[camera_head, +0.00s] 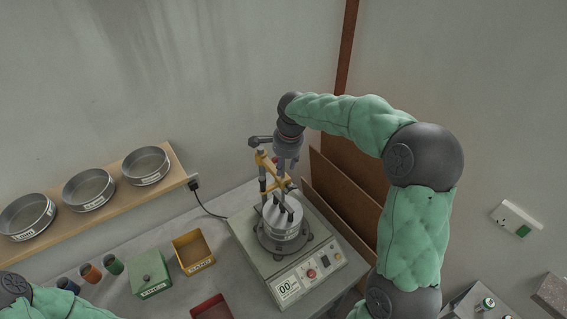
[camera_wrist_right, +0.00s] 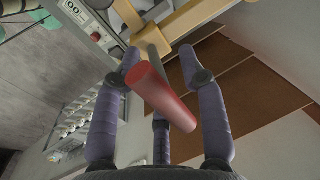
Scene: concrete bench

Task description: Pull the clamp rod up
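The clamp rod shows in the right wrist view as a grey shaft (camera_wrist_right: 154,52) with a red grip (camera_wrist_right: 160,96) at its near end. It runs up from a yellow crossbar (camera_wrist_right: 184,24), which also shows in the head view (camera_head: 265,161) above the sieve shaker (camera_head: 252,246). My right gripper (camera_head: 282,177) points down over the shaker. In the wrist view its fingers (camera_wrist_right: 159,62) stand apart around the rod and red grip, with gaps visible; I see no clear contact. The grip is mostly hidden by my gripper in the head view. My left gripper is out of view.
A wooden shelf (camera_head: 119,200) with 3 sieves is on the left wall. A yellow bin (camera_head: 193,251), a green box (camera_head: 150,272), a red bin (camera_head: 211,308) and several cups stand left of the shaker. Brown boards (camera_head: 345,200) lean close on its right.

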